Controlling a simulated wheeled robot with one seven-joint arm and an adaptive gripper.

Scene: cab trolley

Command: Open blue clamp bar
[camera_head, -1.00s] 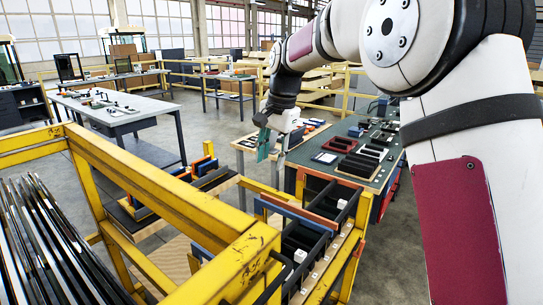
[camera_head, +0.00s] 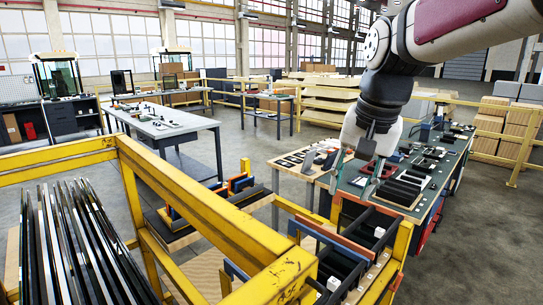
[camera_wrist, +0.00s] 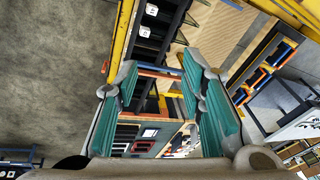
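A blue bar (camera_head: 315,236) lies across the yellow trolley's slotted rack in the head view, beside an orange bar (camera_head: 343,240). A second, shorter blue piece (camera_head: 236,270) shows lower left, partly behind the yellow frame. I cannot tell which is the clamp bar. My gripper (camera_head: 353,178) hangs above the far end of the rack, apart from the bars, fingers pointing down. In the wrist view my gripper (camera_wrist: 160,100) is open and empty, with teal pads wide apart. A thin blue and orange bar (camera_wrist: 160,72) crosses between the pads, beyond them.
The yellow trolley frame (camera_head: 205,205) stands in front, with long dark strips (camera_head: 80,240) at left. A green-topped table (camera_head: 435,175) with dark parts is close behind my gripper. A grey workbench (camera_head: 165,125) stands back left. Bare floor lies at right.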

